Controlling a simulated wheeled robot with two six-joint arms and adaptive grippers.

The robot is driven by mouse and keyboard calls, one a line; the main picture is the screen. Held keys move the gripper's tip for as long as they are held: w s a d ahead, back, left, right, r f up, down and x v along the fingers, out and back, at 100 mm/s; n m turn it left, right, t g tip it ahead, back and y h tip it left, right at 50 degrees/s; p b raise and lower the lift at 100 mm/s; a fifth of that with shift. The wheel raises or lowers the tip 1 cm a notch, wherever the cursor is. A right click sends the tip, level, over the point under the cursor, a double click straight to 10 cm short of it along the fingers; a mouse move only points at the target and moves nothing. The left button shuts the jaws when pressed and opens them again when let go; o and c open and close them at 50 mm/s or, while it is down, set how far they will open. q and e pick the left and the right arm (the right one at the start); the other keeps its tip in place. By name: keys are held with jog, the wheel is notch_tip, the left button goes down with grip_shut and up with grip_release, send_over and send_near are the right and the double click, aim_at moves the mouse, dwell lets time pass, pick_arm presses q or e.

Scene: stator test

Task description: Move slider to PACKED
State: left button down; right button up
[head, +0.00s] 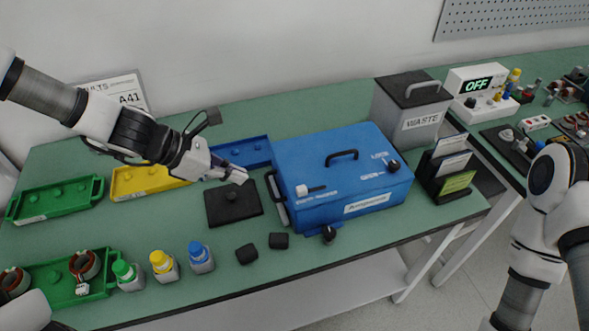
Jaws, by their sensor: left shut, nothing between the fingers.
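A blue box (350,182) with a black top handle stands on the green table. On its sloping front left is a small white slider (303,190) with a short pale slot to its right; the lettering below it is too small to read. A black knob (393,166) with white labels sits on the box's right part. My left gripper (238,176) is shut and empty, left of the box and apart from the slider, above a black plate (233,205). My right arm shows at the right edge, but its gripper is out of view.
A black side handle (276,199) sticks out at the box's left. A grey WASTE bin (411,112) and a card rack (446,172) stand to the right. Green (52,200), yellow (150,182) and blue (240,152) trays lie left. Coloured bottles (163,265) stand in front.

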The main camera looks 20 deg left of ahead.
pick_arm(q)
jog(key=s+r, duration=0.1)
jog(key=s, duration=0.3)
jog(key=b, duration=0.7)
send_near(296, 193)
notch_tip(296, 193, down, 3)
jog(key=s, duration=0.2)
jog(key=w+d, duration=0.1)
jog(key=w, duration=0.1)
jog(key=w+d+f, duration=0.1)
jog(key=d, duration=0.1)
jog(key=shift+w+d+f+p, duration=0.2)
jog(key=shift+w+f+p, duration=0.05)
jog(key=shift+w+p, duration=0.15)
jog(key=shift+d, duration=0.25)
pick_arm(e)
notch_tip(296, 193, down, 6)
jog(key=s, duration=0.2)
jog(key=shift+s+r, duration=0.2)
